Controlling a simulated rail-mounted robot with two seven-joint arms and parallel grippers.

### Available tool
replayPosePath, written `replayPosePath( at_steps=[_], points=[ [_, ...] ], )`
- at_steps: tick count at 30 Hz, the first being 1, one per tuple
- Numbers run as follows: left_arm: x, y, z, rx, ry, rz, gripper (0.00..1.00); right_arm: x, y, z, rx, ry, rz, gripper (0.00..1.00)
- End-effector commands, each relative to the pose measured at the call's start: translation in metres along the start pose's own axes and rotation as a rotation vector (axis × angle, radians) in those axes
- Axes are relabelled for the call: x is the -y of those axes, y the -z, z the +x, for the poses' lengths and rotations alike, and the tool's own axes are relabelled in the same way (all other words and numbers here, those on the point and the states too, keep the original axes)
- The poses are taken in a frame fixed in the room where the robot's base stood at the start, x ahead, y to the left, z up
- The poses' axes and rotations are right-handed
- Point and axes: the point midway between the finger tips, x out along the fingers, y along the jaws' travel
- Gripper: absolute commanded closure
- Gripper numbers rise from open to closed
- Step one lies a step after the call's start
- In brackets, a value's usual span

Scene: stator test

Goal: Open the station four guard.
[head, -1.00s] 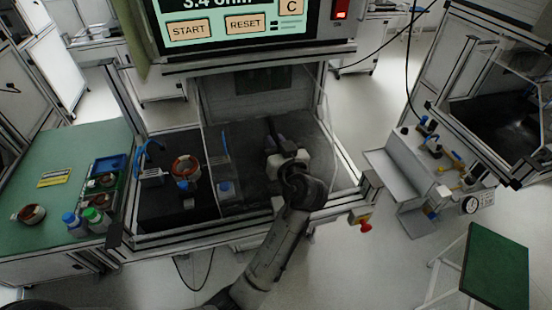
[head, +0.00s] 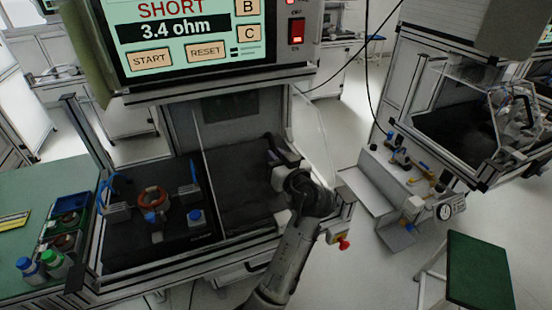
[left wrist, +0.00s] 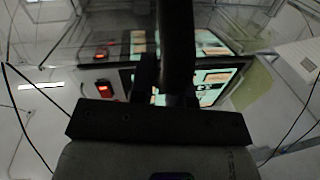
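The clear guard (head: 240,170) is a see-through panel across the right part of the test station. Its thin left edge stands just right of the blue probe (head: 193,172), and the left part of the station is uncovered. My left gripper (head: 279,150) reaches in from below at the guard's right part. In the left wrist view a dark upright bar (left wrist: 177,40), seemingly the guard handle, stands between the fingers; the fingers look shut on it, though the contact is partly hidden. My right gripper is not in view.
A copper-ringed stator (head: 152,197) sits in the uncovered left part near a blue-capped item (head: 196,216). The display (head: 185,40) hangs above. A red knob (head: 343,243) is at the front right. A green bench (head: 30,235) with bins stands left.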

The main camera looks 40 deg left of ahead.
Motion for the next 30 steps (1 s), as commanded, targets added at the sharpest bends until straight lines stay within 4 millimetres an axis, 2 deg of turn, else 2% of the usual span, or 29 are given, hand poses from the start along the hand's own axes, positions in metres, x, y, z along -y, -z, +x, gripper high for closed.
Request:
replayPosePath(
  at_steps=[3, 11, 24, 30],
  points=[
    [0.0, 0.001, 0.0, -0.001, 0.001, -0.001, 0.74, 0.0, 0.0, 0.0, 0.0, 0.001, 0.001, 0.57],
    [0.0, 0.0, -0.003, 0.001, 0.0, -0.001, 0.74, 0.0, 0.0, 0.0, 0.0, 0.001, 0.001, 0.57],
    [0.0, 0.0, -0.06, 0.0, -0.001, 0.0, 0.74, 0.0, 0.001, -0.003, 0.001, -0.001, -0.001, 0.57],
    [0.0, 0.001, -0.073, 0.0, 0.0, -0.001, 0.74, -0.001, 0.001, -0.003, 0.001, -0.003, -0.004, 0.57]
  ],
)
